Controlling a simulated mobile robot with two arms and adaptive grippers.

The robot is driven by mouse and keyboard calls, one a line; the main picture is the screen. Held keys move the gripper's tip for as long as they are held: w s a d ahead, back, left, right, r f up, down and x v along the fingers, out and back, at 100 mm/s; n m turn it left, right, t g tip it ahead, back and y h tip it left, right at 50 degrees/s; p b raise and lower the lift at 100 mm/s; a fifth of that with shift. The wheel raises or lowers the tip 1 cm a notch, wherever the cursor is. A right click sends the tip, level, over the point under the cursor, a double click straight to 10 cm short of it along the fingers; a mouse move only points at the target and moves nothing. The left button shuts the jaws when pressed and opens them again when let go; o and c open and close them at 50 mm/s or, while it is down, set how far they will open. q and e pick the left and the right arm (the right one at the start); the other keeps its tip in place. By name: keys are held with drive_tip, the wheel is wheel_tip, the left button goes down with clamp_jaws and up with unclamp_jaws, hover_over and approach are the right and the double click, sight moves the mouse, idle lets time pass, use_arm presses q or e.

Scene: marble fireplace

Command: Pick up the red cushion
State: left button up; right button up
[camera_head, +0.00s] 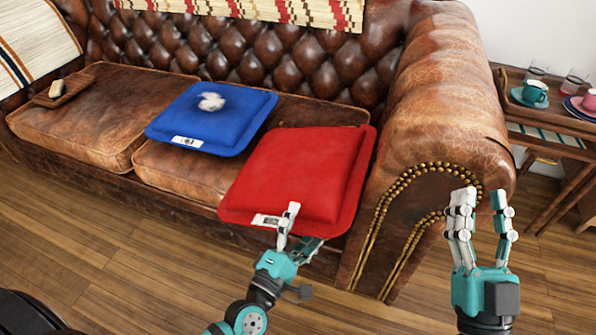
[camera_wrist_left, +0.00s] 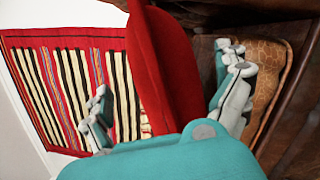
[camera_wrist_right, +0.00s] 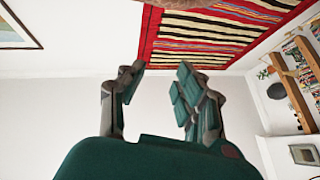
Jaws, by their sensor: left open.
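The red cushion (camera_head: 305,170) lies on the right end of the leather sofa seat, its front edge reaching the seat's front. A white label shows on that edge. My left gripper (camera_head: 301,227) is at this front edge, with one finger above and the other lower and partly hidden. In the left wrist view the red cushion (camera_wrist_left: 166,70) stands between the spread fingers, which are open; I cannot tell whether they touch it. My right gripper (camera_head: 482,205) is raised in front of the sofa's right arm, open and empty. It also shows open in the right wrist view (camera_wrist_right: 160,75).
A blue cushion (camera_head: 212,125) with a white tuft lies left of the red one. A small wooden tray (camera_head: 63,95) sits on the seat's left end. The leather armrest (camera_head: 440,85) rises close to the right. A side table with cups (camera_head: 535,92) stands beyond it.

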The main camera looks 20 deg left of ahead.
sight(307, 219)
use_arm(q)
drive_tip(key=shift+x, duration=1.85)
use_arm(e)
drive_tip(key=shift+s+d+r+t, duration=0.1)
drive_tip(key=shift+s+r+t, duration=0.55)
drive_tip(key=shift+r+t, duration=0.15)
use_arm(q)
drive_tip(key=c, duration=1.4)
drive_tip(key=shift+c, duration=0.5)
drive_tip(key=shift+r, duration=0.15)
use_arm(e)
drive_tip(key=shift+w, duration=0.15)
